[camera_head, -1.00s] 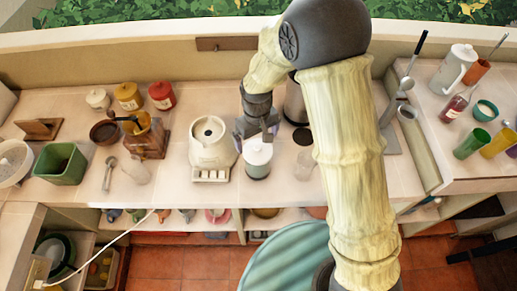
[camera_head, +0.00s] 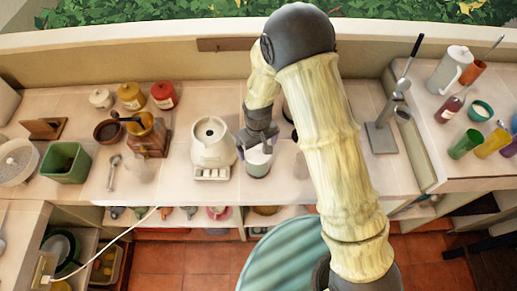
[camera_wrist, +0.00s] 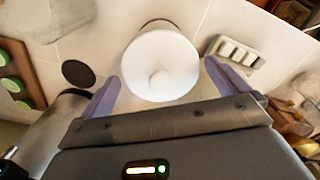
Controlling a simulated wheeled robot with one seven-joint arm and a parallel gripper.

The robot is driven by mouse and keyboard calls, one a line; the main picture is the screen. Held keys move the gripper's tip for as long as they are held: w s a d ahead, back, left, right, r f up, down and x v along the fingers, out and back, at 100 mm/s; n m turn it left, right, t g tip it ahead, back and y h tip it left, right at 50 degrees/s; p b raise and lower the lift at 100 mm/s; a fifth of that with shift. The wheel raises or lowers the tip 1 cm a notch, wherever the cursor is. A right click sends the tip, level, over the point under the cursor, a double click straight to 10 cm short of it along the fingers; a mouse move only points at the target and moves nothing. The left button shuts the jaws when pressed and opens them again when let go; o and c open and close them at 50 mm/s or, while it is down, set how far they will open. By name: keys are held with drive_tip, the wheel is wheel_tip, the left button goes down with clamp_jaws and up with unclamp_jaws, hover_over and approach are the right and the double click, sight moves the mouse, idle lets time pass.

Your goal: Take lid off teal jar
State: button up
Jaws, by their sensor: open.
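A small grey-teal jar (camera_head: 257,170) stands on the counter to the right of a cream appliance. Its white lid (camera_head: 259,154) is on top, partly hidden by my gripper in the head view. In the wrist view the lid (camera_wrist: 162,62) is round with a small knob in its middle, and it hides nearly all of the jar. My gripper (camera_head: 258,143) is over the jar, pointing down. In the wrist view my gripper (camera_wrist: 166,90) is open, with one purple finger on each side of the lid's near edge. Gaps show between fingers and lid.
The cream appliance (camera_head: 211,147) stands close on the left. A clear glass (camera_head: 301,165) stands just right of the jar. A dark round disc (camera_wrist: 78,74) lies near the left finger in the wrist view. The counter front edge is close below.

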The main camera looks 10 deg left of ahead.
drive_tip(key=c, duration=0.8)
drive_tip(key=shift+r, duration=0.1)
wheel_tip(320, 180, up, 10)
drive_tip(key=b, duration=0.3)
drive_tip(key=shift+b, duration=0.3)
